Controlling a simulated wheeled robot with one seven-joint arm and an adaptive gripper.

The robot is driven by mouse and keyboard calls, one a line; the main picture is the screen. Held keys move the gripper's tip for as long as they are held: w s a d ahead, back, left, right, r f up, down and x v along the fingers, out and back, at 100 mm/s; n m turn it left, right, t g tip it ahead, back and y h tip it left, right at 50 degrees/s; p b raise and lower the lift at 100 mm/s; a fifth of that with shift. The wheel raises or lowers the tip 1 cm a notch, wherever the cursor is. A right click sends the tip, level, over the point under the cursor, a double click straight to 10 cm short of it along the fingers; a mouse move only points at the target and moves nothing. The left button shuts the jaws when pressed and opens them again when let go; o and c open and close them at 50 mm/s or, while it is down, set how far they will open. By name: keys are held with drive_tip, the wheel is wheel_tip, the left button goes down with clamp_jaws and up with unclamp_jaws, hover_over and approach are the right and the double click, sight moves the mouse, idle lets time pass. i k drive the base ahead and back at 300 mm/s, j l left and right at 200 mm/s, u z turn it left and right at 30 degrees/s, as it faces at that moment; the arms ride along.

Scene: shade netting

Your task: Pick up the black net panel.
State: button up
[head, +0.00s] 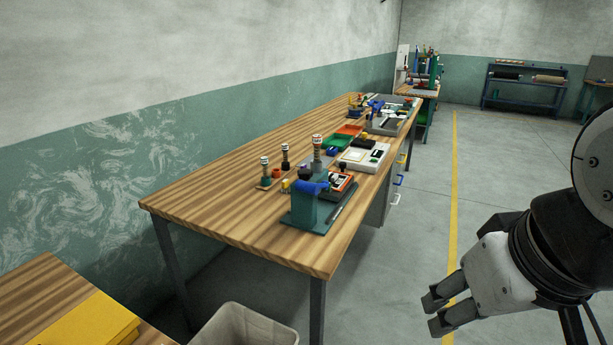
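I cannot make out a black net panel for sure. A small black item (363,142) lies at a white tray on the long wooden table, but it is too small to identify. A dark roll (507,75) lies on the rack at the back wall; its material cannot be told. My gripper (437,314) is at the lower right, over the floor and right of the table. Its two fingers are apart with nothing between them.
The long wooden table (228,208) runs along the left wall. It bears a green-and-blue tool (309,207), a white tray (376,160) and coloured bins (335,140). A bin (245,328) stands at its near end. A yellow item (92,322) lies lower left. Floor on the right is clear.

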sight(337, 180)
drive_tip(key=i+l+u, duration=0.1)
drive_tip(key=i+l, duration=0.2)
drive_tip(key=i+l+u, duration=0.1)
drive_tip(key=i+l, duration=0.2)
drive_tip(key=i+l+u, duration=0.1)
drive_tip(key=i+l, duration=0.25)
drive_tip(key=i+l+u, duration=0.15)
drive_tip(key=i+l, duration=0.15)
drive_tip(key=i+l+u, duration=0.1)
drive_tip(key=i+l, duration=0.15)
drive_tip(key=l, duration=0.25)
drive_tip(key=i+l+u, duration=0.1)
drive_tip(key=i+l, duration=0.2)
drive_tip(key=l, duration=0.15)
drive_tip(key=i+l+u, duration=0.1)
drive_tip(key=i+l, duration=0.15)
drive_tip(key=l, duration=0.15)
drive_tip(key=i+l+u, duration=0.1)
drive_tip(key=l, duration=0.4)
drive_tip(key=i, duration=0.1)
